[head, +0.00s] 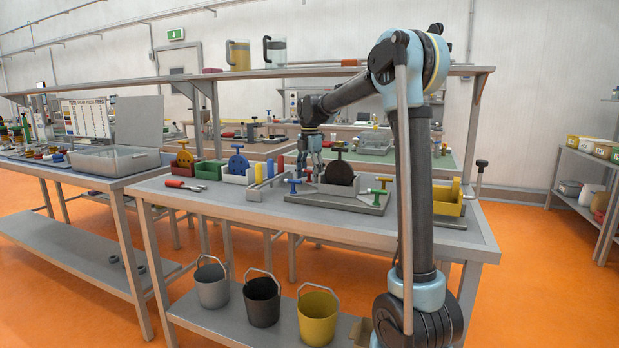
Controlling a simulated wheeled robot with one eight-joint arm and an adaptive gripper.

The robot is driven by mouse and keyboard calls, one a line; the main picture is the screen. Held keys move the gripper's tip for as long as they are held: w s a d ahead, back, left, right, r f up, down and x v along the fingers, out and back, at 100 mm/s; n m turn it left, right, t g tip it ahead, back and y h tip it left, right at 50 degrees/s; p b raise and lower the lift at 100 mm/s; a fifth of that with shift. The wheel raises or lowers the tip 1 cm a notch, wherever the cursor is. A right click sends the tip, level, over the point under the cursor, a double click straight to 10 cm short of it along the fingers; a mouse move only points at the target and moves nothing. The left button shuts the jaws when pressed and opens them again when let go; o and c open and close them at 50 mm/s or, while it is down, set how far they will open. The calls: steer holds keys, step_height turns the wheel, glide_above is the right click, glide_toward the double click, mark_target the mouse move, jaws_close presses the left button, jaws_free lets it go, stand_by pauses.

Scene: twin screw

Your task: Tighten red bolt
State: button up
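A small red part (307,174), which looks like the red bolt, shows at the fixture's left side, partly hidden by my gripper. A blue T-handled bolt (293,184) stands to its left. Green-topped bolts (383,181) stand on the right side. My gripper (311,172) points down just above or beside the red part. It is too small to tell whether the fingers are open or touch the bolt.
An overhead shelf (290,72) holds two jugs. Buckets (262,301) stand below.

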steer(key=c, duration=0.5)
steer(key=shift+c, duration=0.4)
